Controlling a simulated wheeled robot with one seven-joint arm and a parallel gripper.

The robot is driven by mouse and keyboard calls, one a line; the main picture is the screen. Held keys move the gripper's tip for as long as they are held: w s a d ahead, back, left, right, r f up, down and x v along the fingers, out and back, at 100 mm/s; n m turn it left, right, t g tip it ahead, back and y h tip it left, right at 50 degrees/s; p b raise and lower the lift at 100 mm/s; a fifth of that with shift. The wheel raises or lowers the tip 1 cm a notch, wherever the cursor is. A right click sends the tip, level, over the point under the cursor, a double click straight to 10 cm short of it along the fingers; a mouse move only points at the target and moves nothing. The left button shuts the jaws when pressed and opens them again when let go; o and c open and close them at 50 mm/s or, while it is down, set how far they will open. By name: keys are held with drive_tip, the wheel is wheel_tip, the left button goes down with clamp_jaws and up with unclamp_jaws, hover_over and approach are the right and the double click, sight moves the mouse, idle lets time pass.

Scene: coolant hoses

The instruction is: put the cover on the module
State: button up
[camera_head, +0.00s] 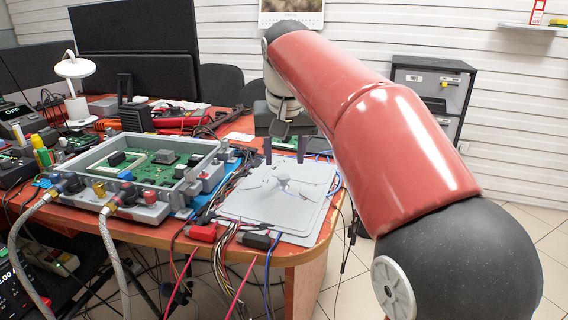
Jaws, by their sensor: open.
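The module (207,147) is an open grey metal box on the red-brown table, with green circuit boards showing inside. Two braided hoses (115,262) run to fittings on its front wall. The cover (246,203) is a flat light grey plate with a raised cross-shaped middle, lying at the table's right corner, right of the module. My gripper (284,157) is open and empty, its two dark fingers pointing down above the far part of the cover. The gap between fingertips and cover is hard to judge.
Cables and red connectors (202,232) crowd the table's front edge between module and cover. A white lamp (76,75), monitors and loose electronics fill the back left. A dark drawer cabinet (432,88) stands behind on the right.

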drive_tip(key=p+v, duration=0.1)
drive_tip(key=v, duration=0.5)
drive_tip(key=shift+r, duration=0.35)
drive_tip(key=s+d+f+t, duration=0.1)
drive_tip(key=s+d+f, duration=0.6)
drive_tip(key=s+d, duration=0.35)
drive_tip(key=s+d+f, duration=0.2)
drive_tip(key=s+f, duration=0.4)
drive_tip(key=f, duration=0.1)
drive_tip(key=s+d+f+m+t, duration=0.1)
drive_tip(key=s+d+f, duration=0.1)
drive_tip(key=s+f, duration=0.4)
drive_tip(key=shift+s+d+f, duration=0.25)
drive_tip(key=shift+d+f, duration=0.15)
drive_tip(key=shift+f, duration=0.6)
drive_tip(key=shift+o, duration=0.3)
